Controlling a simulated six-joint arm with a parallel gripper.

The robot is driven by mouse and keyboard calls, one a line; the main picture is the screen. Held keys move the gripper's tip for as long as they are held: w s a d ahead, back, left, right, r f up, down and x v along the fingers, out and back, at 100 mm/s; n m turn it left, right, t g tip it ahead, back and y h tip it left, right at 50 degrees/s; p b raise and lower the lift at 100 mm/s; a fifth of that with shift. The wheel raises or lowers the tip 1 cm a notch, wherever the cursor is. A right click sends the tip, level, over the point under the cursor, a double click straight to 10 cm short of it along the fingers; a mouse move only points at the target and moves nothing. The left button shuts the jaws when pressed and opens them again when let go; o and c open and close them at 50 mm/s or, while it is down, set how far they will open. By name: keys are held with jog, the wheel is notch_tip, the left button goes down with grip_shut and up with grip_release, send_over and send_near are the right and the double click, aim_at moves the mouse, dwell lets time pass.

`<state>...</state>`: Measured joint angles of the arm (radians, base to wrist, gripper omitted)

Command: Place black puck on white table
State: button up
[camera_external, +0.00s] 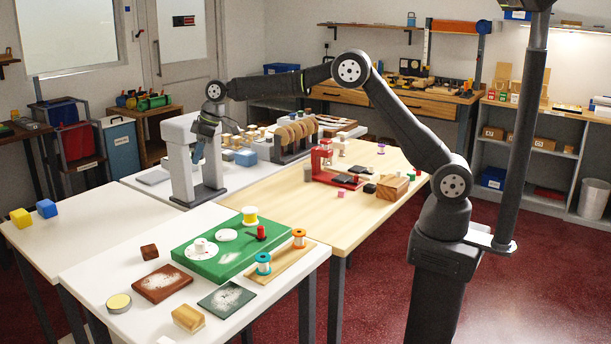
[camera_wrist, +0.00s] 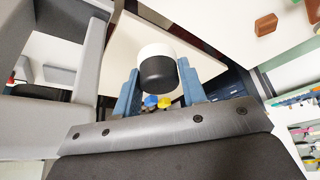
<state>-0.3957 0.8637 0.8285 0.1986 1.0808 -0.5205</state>
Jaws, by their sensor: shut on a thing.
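My gripper (camera_wrist: 160,88) has blue fingers on either side of a short cylinder, the black puck (camera_wrist: 158,75), in the wrist view. The cylinder is black on the near part and white on the far part; I cannot tell whether the white part is a separate piece. White tables stand at the left (camera_external: 75,232) and at the front (camera_external: 95,266).
The grey arch stand (camera_external: 180,160) is close beside my gripper. The front table carries a green board (camera_external: 205,262) and several small items. A wooden-topped table (camera_external: 300,215) adjoins.

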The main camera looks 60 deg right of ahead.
jog(key=s+a+n+g, duration=0.1)
jog(key=s+a+n, duration=0.1)
jog(key=s+a, duration=0.5)
jog(key=s+a+n, duration=0.1)
jog(key=s+a, duration=0.2)
jog(key=a, duration=0.7)
jog(key=n+g+y, duration=0.1)
jog(key=n+g, duration=0.1)
jog(key=n, duration=0.2)
send_over(148, 321)
jog(key=d, duration=0.2)
notch_tip(148, 321, down, 12)
jog(key=shift+r, duration=0.1)
jog(key=shift+s+a+f, duration=0.1)
jog(key=shift+a+f, duration=0.05)
jog(key=shift+f, duration=2.05)
jog(key=o, duration=0.5)
jog(key=shift+f, duration=0.15)
jog(key=o, duration=0.5)
jog(key=shift+c, duration=0.2)
